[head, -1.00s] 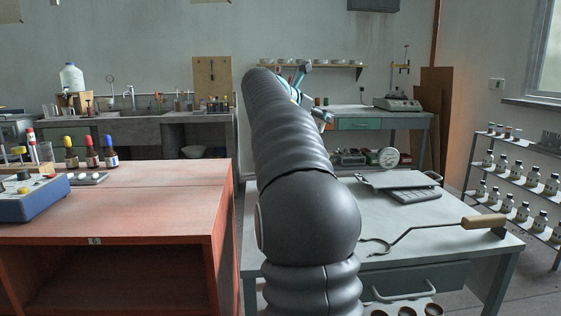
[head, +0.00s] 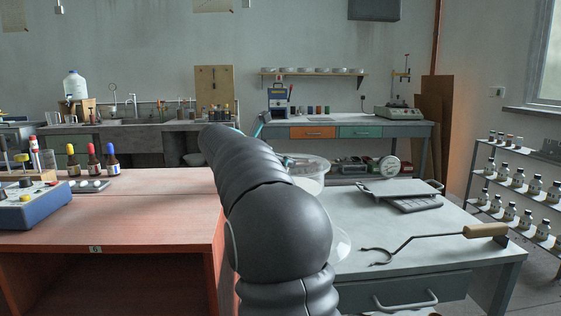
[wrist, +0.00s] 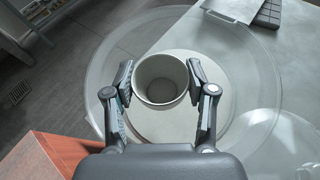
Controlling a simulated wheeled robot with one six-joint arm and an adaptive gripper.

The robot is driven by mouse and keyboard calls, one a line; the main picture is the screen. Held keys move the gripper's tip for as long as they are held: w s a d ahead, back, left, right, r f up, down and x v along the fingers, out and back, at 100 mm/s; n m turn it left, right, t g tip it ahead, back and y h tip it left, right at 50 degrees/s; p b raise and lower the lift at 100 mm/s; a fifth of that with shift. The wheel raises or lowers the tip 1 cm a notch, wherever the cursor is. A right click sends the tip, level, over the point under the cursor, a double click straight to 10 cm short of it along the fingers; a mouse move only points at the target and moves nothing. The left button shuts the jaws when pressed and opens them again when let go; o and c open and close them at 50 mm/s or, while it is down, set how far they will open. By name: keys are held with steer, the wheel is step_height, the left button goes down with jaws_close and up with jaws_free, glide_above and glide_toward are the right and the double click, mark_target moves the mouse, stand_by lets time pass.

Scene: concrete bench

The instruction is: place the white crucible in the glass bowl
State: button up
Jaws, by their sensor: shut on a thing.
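The white crucible (wrist: 161,79) is upright between the two fingers of my gripper (wrist: 162,90) in the wrist view, and the gripper is shut on it. Its open mouth faces the camera and it looks empty. The wide clear rim of the glass bowl (wrist: 273,75) surrounds the crucible and fingers in this view. I cannot tell whether the crucible touches the bowl's bottom. In the head view, my arm hides most of the gripper; the bowl (head: 318,163) shows just right of the arm, at the bench's far left part.
A second clear round glass piece (head: 343,244) is partly hidden by my arm on the grey bench (head: 420,262). The red bench (head: 150,215) stands left across a gap.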

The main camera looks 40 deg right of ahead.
steer(key=shift+f, duration=0.65)
steer(key=o, duration=1.2)
steer(key=shift+c, duration=0.2)
steer(key=shift+a+r, duration=0.1)
steer(key=shift+r, duration=0.35)
steer(key=v, duration=1.2)
